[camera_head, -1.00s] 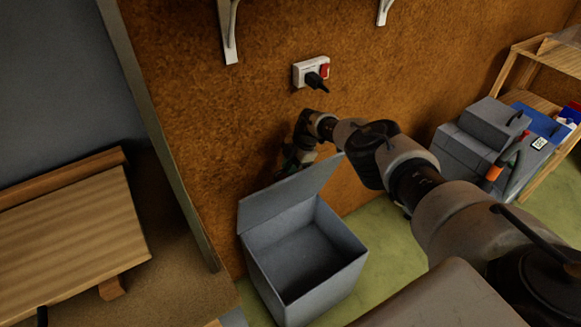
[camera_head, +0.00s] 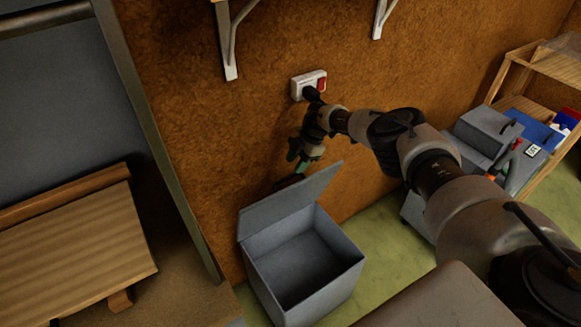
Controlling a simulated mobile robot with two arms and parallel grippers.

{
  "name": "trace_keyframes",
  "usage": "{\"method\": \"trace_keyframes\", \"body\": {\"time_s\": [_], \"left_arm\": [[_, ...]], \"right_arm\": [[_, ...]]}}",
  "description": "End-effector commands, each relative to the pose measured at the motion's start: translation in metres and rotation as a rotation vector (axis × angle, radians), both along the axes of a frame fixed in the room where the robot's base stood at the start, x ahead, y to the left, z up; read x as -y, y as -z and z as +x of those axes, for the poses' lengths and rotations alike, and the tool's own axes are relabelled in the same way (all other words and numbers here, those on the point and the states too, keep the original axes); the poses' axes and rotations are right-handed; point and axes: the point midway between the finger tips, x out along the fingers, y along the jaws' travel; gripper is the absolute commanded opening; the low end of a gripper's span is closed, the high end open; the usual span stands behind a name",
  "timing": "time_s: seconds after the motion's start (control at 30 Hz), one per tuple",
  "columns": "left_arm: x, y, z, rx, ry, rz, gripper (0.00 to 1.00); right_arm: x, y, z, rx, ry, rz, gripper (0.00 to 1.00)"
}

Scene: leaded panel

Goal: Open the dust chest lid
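The grey dust chest (camera_head: 325,283) stands on the floor against the brown wall. Its lid (camera_head: 285,207) is raised and leans back toward the wall, and the inside looks empty. My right arm comes in from the right, and my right gripper (camera_head: 293,172) hangs just above and behind the raised lid, near the wall. The lid's top edge hides part of the gripper, so I cannot tell whether its fingers touch the lid or how far apart they are. My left gripper is not in view.
A white socket with a red switch and black plug (camera_head: 309,86) is on the wall close above my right wrist. A grey machine (camera_head: 485,135) and wooden shelf (camera_head: 531,66) stand at right. A wooden bench (camera_head: 75,245) is at left.

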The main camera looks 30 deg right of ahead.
Motion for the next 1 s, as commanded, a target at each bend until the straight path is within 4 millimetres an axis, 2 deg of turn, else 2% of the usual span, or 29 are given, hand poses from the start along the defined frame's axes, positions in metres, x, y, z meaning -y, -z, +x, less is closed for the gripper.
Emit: {"method": "trace_keyframes", "body": {"time_s": [0.03,0.1,0.3,1.0], "left_arm": [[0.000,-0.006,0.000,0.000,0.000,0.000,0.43],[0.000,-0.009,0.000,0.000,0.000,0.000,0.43],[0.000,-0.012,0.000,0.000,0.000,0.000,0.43],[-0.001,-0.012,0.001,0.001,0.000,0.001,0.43]], "right_arm": [[0.004,-0.013,-0.001,0.001,0.000,0.002,0.38],[0.009,-0.023,-0.002,0.001,0.000,0.002,0.38],[0.016,-0.038,-0.004,-0.001,-0.001,0.002,0.38],[0.017,-0.039,-0.005,-0.001,0.000,0.001,0.38]]}}
